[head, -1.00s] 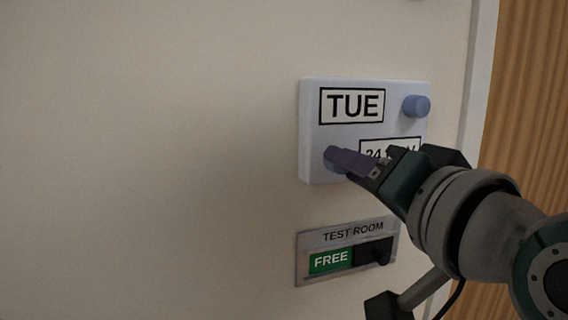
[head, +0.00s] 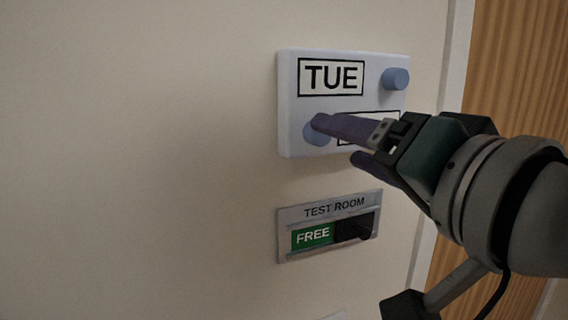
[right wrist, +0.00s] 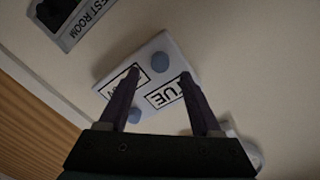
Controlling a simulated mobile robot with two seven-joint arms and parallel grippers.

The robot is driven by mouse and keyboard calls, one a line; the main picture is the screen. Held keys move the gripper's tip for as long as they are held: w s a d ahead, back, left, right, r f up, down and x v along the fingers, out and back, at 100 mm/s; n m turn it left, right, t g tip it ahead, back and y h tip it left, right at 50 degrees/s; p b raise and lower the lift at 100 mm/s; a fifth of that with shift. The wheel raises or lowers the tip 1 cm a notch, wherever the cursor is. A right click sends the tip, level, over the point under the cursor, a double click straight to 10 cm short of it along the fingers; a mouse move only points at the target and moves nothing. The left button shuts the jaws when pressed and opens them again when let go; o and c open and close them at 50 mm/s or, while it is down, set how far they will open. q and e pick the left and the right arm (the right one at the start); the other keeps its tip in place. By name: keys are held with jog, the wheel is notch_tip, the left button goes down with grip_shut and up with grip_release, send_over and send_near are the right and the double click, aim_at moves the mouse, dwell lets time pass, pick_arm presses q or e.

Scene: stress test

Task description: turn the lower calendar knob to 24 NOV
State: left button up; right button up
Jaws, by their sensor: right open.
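The white calendar box (head: 290,105) is on the wall, with a TUE window (head: 331,77) above a date window (head: 384,121). The date window is mostly covered by my gripper, so its date cannot be read. The lower blue knob (head: 315,135) is at the box's lower left, partly behind a fingertip. It also shows in the right wrist view (right wrist: 160,62), ahead of the gap between the fingers. My right gripper (head: 338,140) is open, its purple fingers spread, with nothing between them. Whether a finger touches the knob cannot be told. My left gripper is out of view.
The upper blue knob (head: 396,79) is to the right of TUE. A TEST ROOM sign (head: 329,227) with a green FREE field and a dark slider is just below the box. A wooden surface (head: 512,70) is at the right. The wall at left is bare.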

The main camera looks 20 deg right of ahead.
jog(key=s+p, duration=0.2)
jog(key=s, duration=0.4)
jog(key=shift+d, duration=0.1)
jog(key=s+a+f+n+g+y, duration=0.1)
jog(key=s+f+n+g, duration=0.15)
jog(key=f, duration=0.35)
jog(key=s+a+f+n+g+y, duration=0.1)
jog(key=s+f+n+g, duration=0.1)
jog(key=f+n+g, duration=0.3)
jog(key=s+d+f+n+g+h, duration=0.25)
jog(key=s+f+g, duration=0.35)
jog(key=s+f, duration=0.35)
notch_tip(320, 180, up, 12)
jog(key=s+p, duration=0.1)
jog(key=p, duration=1.1)
jog(key=shift+s+d+r, duration=0.2)
jog(key=shift+d, duration=0.2)
jog(key=shift+g, duration=0.25)
